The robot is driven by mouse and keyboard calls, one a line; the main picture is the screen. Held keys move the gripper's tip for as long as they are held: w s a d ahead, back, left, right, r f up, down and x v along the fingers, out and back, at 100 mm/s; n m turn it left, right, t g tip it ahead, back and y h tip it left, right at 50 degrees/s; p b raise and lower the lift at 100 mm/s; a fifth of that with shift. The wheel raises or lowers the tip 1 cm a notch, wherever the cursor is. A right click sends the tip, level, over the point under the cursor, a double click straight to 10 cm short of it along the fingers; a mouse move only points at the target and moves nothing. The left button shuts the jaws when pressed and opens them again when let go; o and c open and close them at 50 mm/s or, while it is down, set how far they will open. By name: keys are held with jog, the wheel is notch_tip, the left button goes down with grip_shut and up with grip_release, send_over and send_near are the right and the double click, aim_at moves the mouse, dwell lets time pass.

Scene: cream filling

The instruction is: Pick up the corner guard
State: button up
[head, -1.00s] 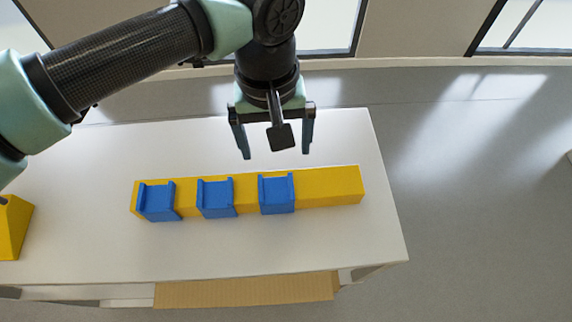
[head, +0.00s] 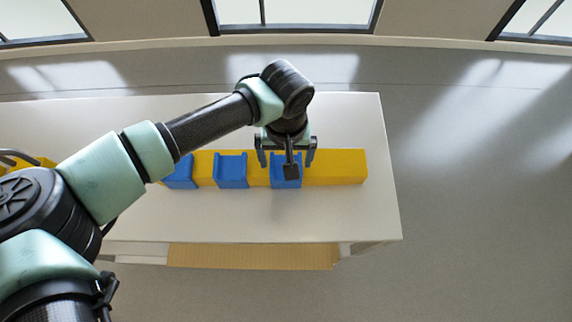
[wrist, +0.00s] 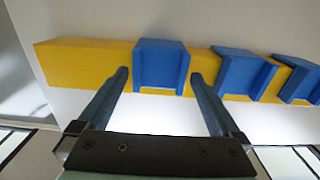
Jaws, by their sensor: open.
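Three blue corner guards sit in a row on a long yellow block (head: 336,168) on the white table. In the head view they are the left guard (head: 181,174), the middle guard (head: 231,172) and the right guard (head: 279,180). My gripper (head: 286,164) is over the right guard, its fingers to either side of it, and partly hides it. In the wrist view my open gripper (wrist: 160,80) has one finger on each side of this nearest guard (wrist: 162,62). The gripper is empty; contact with the guard cannot be told.
The white table (head: 330,218) is clear in front of the block and to its right. Another yellow object (head: 45,162) stands at the far left, partly behind my arm. A tan panel (head: 250,256) shows below the table's front edge.

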jog(key=shift+f, duration=0.5)
jog(key=c, duration=1.1)
jog(key=shift+r, duration=0.15)
